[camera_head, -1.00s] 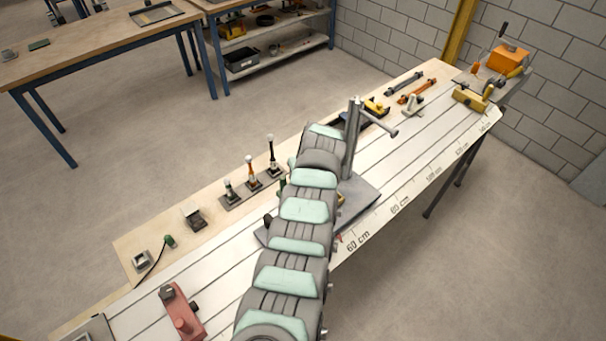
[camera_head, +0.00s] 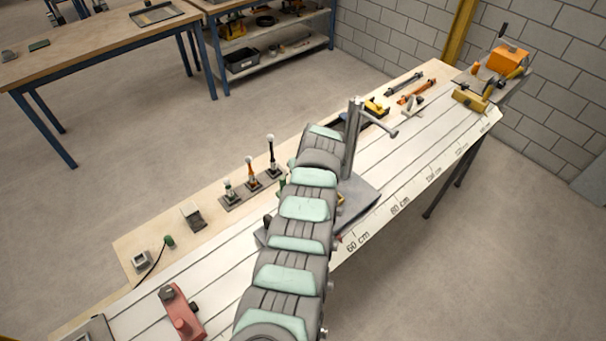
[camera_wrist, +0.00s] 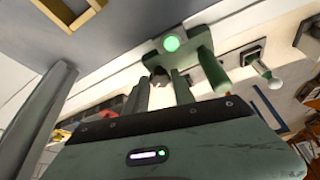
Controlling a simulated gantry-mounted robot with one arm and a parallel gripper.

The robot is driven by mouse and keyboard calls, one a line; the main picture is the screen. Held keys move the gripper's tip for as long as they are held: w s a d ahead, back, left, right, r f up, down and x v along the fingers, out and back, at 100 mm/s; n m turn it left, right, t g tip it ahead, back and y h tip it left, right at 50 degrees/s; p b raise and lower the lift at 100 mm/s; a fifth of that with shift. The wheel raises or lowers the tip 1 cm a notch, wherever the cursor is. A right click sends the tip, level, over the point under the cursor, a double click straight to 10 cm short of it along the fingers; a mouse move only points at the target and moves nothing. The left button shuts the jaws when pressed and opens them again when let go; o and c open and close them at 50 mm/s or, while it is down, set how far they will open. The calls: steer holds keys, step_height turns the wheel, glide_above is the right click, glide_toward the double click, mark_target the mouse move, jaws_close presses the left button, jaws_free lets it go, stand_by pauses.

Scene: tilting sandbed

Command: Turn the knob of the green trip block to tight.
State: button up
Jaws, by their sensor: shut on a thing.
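My gripper (camera_wrist: 161,84) is shut on this knob. The fingers partly hide the knob, and I cannot read its setting. In the head view my own arm covers the gripper and nearly all of the block; only a sliver of green (camera_head: 282,185) shows beside the arm.
A grey upright post with a side handle (camera_head: 354,135) stands close beyond my arm. Several small levers on a plate (camera_head: 250,185) stand to the left. A red clamp-like block (camera_head: 182,315) lies at the near end. The slotted white bed (camera_head: 425,160) is mostly clear farther right.

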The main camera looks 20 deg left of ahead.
jaws_close()
steer(key=shift+r+p, duration=0.15)
steer(key=shift+p, duration=0.3)
steer(key=shift+m+p, duration=0.4)
steer(key=m+h+p, duration=0.1)
steer(key=m+p, duration=0.1)
steer(key=p, duration=0.1)
steer(key=shift+s+a+m+t, duration=0.1)
steer(key=shift+a+m+t, duration=0.05)
steer(key=shift+m+t, duration=0.25)
steer(key=shift+a+m+h, duration=0.1)
steer(key=shift+m+h, duration=0.4)
steer(key=shift+m, duration=0.6)
steer(key=shift+m+h+b, duration=0.3)
steer(key=shift+m, duration=0.6)
steer(key=shift+t, duration=0.3)
